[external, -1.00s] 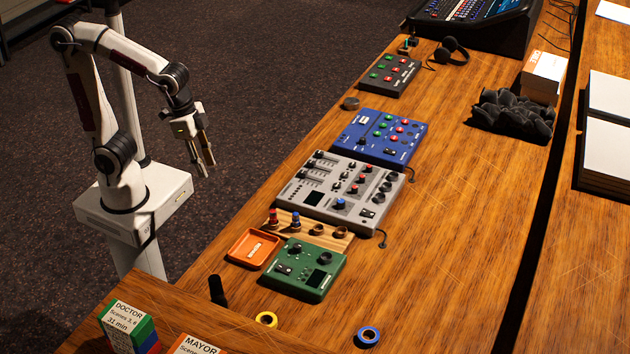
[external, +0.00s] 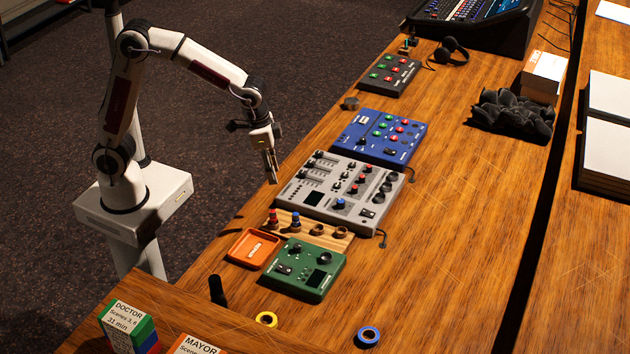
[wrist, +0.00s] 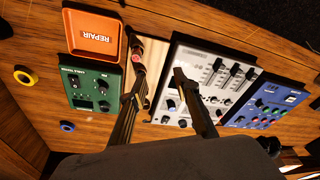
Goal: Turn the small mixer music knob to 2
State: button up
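A grey mixer (external: 325,185) with faders, a dark screen and several knobs lies on the wooden desk; it also shows in the wrist view (wrist: 205,65). One blue knob (external: 340,204) stands near its front. No label reading "music" or "2" is legible, so I cannot tell which knob is the music knob or how it is set. My gripper (external: 272,181) points down, left of the grey mixer and apart from it. In the wrist view my gripper (wrist: 158,74) has its fingers apart with nothing held between them; one finger hides part of the mixer.
A blue control box (external: 372,128) lies behind the grey mixer. A wooden strip with pegs (external: 338,243), an orange tray (external: 243,262) and a green box (external: 328,288) lie in front. A black box (external: 385,85) is farther back. The desk right of the mixer is clear.

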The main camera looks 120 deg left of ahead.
aim_at(355, 187)
jog(key=w+a+f+n, duration=0.1)
jog(key=w+a+f, duration=0.1)
jog(key=w+a, duration=0.1)
jog(key=w+a+f, duration=0.2)
jog(key=w+a, duration=0.1)
jog(key=a, duration=0.1)
jog(key=w+a+f+n, duration=0.1)
jog(key=w+a+f, duration=0.2)
jog(key=a, duration=0.1)
jog(key=shift+w+a+f+n+y, duration=0.1)
jog(key=shift+w+a+n+y, duration=0.2)
jog(key=shift+w+y, duration=0.1)
jog(key=w+a, duration=0.1)
jog(key=w+a+t, duration=0.1)
jog(key=w, duration=0.1)
jog(key=shift+a+n, duration=0.1)
jog(key=shift+n, duration=0.2)
jog(key=shift+n+t+y, duration=0.5)
jog(key=shift+n+y, duration=0.1)
jog(key=w+a+r, duration=0.2)
jog(key=w+r, duration=0.1)
jog(key=shift+w+f, duration=0.1)
jog(key=shift+x, duration=3.75)
grip_shut()
